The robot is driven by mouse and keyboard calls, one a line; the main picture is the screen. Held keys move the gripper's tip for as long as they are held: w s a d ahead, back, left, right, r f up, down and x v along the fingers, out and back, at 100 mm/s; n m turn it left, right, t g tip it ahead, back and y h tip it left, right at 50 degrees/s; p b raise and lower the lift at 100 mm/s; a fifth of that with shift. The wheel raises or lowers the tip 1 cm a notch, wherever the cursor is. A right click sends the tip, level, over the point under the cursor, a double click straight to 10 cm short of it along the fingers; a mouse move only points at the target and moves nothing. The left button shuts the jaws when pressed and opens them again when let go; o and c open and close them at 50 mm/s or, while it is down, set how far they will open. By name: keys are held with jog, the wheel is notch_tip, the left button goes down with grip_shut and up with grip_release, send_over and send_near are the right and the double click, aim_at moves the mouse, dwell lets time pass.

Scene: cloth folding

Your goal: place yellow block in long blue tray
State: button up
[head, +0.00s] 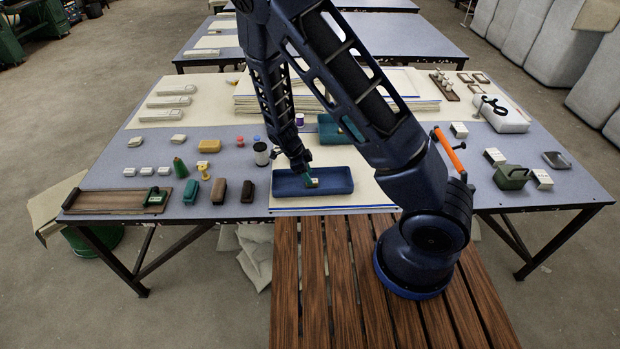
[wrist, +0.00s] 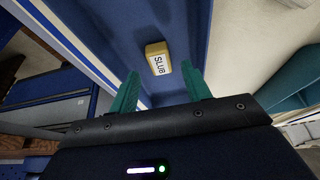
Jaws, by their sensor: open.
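The long blue tray (head: 338,182) lies near the table's front edge, in the middle. The yellow block (wrist: 155,48), with a white label reading "SLUB", appears inside this tray in the wrist view. The tray's blue floor and wall (wrist: 120,30) show around it there. My gripper (wrist: 158,88) has green fingers spread wide, one on each side and short of the block, with a gap to it. The gripper (head: 309,182) is low over the tray in the head view. The block shows only as a small pale patch by the fingertips there.
A teal tray (head: 330,128) lies behind the blue one, partly hidden by my arm. Left stand another yellow block (head: 209,146), brown and dark blocks, a spool (head: 262,154) and a wooden board (head: 112,201). An orange-handled tool (head: 449,150) is at right.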

jog(key=v, duration=0.9)
jog(key=s+d+r+n+y, duration=0.15)
jog(key=d+r+n, duration=0.25)
jog(key=d+r, duration=0.55)
jog(key=d+r+n+y, duration=0.35)
jog(key=d+r, duration=0.25)
jog(key=r, duration=0.6)
jog(key=s+d+r+n+t, duration=0.4)
jog(key=s+d+r+n, duration=0.6)
jog(key=s+d+r, duration=0.3)
jog(key=shift+s+d+r+t, duration=0.3)
jog(key=shift+s+d, duration=0.05)
jog(key=shift+s, duration=0.45)
jog(key=shift+n, duration=0.25)
